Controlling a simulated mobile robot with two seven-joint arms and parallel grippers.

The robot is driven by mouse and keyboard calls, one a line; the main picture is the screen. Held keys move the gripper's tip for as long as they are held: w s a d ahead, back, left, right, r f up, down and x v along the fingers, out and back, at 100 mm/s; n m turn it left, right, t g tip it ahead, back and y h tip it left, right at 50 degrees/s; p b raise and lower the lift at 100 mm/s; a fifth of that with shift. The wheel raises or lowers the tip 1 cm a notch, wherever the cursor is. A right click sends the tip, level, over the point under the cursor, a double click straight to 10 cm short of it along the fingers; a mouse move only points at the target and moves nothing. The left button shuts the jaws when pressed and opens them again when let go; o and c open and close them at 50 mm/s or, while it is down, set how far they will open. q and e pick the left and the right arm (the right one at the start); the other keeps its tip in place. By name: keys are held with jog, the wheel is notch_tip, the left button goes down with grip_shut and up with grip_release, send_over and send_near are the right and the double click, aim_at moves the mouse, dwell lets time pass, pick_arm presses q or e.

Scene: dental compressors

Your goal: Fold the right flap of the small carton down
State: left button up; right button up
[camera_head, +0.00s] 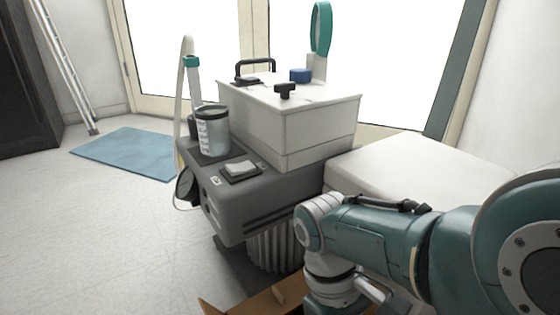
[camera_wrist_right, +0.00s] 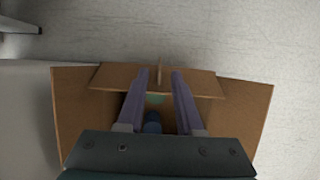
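The small brown carton shows at the bottom of the head view (camera_head: 262,303), mostly hidden behind my right arm. In the right wrist view its flaps stand spread: a left flap (camera_wrist_right: 78,110), a right flap (camera_wrist_right: 243,112) and a far flap (camera_wrist_right: 112,77). My right gripper (camera_wrist_right: 160,74) is over the carton, its two purple fingers apart. A thin brown upright piece (camera_wrist_right: 160,67) shows between the fingertips, with no clear contact. A dark blue item (camera_wrist_right: 152,124) and a greenish patch (camera_wrist_right: 155,98) show inside the carton. My left gripper is out of view.
A grey compressor unit (camera_head: 240,210) with a white housing (camera_head: 300,125) and a jar (camera_head: 213,132) stands behind the carton. A white surface (camera_head: 410,165) lies to the right. A blue mat (camera_head: 128,152) lies on open floor at left.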

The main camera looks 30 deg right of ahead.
jog(key=p+v, duration=0.3)
jog(key=v, duration=0.5)
